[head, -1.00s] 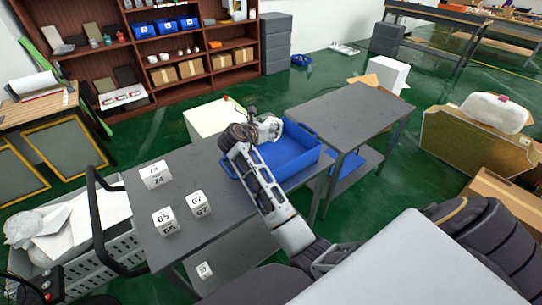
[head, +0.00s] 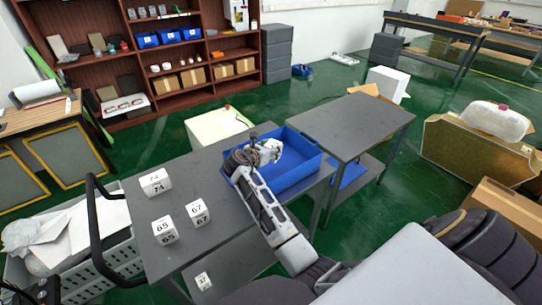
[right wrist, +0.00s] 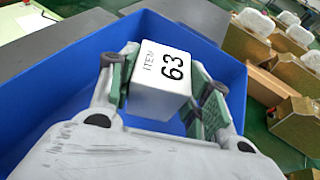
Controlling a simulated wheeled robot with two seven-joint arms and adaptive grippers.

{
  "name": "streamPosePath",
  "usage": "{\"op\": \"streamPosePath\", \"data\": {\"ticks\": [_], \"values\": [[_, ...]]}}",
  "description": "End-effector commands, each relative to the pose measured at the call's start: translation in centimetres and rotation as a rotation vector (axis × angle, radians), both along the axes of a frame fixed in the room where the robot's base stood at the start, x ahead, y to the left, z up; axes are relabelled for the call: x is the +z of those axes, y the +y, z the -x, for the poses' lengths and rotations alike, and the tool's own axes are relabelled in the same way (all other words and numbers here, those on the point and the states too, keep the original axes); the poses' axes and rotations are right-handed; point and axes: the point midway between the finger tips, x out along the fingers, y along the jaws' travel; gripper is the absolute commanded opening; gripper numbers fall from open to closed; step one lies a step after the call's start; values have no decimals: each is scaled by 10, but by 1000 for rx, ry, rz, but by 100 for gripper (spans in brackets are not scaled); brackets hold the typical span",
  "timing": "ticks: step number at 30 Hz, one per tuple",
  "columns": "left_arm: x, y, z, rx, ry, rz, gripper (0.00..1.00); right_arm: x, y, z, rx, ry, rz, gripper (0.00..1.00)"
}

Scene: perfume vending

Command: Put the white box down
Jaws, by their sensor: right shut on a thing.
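The white box (right wrist: 162,82), marked "ITEM 63", is between the two fingers of my right gripper (right wrist: 165,85) in the right wrist view. The gripper is shut on it, and the box is tilted in that picture. The blue bin (head: 309,160) stands on the grey table, and its walls surround the box in the right wrist view (right wrist: 60,93). Whether the box touches the bin floor is hidden. My left gripper is out of view.
White boxes marked 74 (head: 156,182), 65 (head: 165,230) and 67 (head: 198,212) stand on the grey table (head: 180,260) left of the bin. Another grey table (head: 350,120) adjoins at the right, its top clear.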

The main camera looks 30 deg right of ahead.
Motion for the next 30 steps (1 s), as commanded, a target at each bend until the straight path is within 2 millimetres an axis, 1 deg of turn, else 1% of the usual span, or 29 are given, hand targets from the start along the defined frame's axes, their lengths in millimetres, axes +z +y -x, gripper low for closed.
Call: {"op": "streamPosePath", "data": {"ticks": [6,9,15,22,30], "values": [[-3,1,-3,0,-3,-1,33,-24,0,0,0,3,1,24],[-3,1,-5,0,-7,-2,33,-31,0,0,-1,1,1,24],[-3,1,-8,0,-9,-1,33,-33,0,0,0,0,0,24],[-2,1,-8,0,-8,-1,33,-34,0,0,1,2,1,24],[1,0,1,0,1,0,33,-39,0,0,0,1,0,24]]}}
